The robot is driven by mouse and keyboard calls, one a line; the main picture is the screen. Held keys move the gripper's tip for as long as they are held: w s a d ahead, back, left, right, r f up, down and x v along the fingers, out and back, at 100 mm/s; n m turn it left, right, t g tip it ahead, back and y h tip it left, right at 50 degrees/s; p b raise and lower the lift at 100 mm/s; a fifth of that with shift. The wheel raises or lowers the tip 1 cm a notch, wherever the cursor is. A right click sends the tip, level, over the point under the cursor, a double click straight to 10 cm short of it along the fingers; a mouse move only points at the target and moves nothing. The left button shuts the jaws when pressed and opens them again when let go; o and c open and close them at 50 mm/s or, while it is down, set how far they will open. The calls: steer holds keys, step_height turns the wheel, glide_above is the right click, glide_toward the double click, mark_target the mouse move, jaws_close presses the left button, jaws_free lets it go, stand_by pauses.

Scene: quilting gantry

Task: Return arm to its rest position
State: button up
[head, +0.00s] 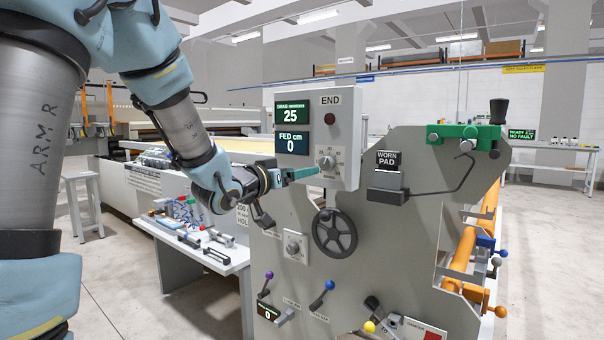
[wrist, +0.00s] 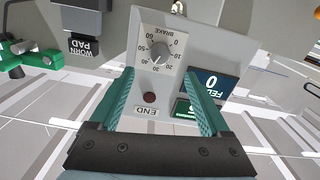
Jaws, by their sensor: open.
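My arm (head: 180,120) reaches from the upper left towards the grey control box (head: 345,120). My gripper (head: 300,174) has teal fingers and is at the box's lower front, just left of the brake dial (head: 327,163) in the head view. In the wrist view the two fingers of my gripper (wrist: 159,76) stand wide apart with nothing between them. The brake dial (wrist: 160,51) shows beyond the fingertips, with the red END button (wrist: 150,97) between the fingers in the picture. I cannot tell whether a fingertip touches the box.
A handwheel (head: 334,232) and several coloured levers are on the grey machine plate (head: 400,250) below. A green bracket (head: 465,135) and the WORN PAD holder (head: 388,180) are at right. A white table (head: 225,262) with small tools stands at left. Floor at lower left is clear.

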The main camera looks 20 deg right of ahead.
stand_by(0.3)
steer(key=w+a+f+n+y+p, duration=0.1)
steer(key=a+f+n+y+p, duration=0.15)
steer(key=a+f+y, duration=0.55)
steer(key=w+a+f+n+y+p, duration=0.1)
steer(key=w+a+f+n+y, duration=0.15)
steer(key=a, duration=1.05)
steer(key=s+a+f+n+g+y+p, duration=0.1)
steer(key=s+a+f+n+g+y, duration=0.1)
steer(key=s+a, duration=0.5)
steer(key=s+a+f+n+g+y+p, duration=0.1)
steer(key=s+a+f+n+g+y, duration=0.1)
steer(key=s+a, duration=0.5)
steer(key=s+f+g+y, duration=0.1)
steer(key=s+f+g, duration=0.1)
steer(key=s+g, duration=0.1)
steer(key=shift+s+f, duration=0.4)
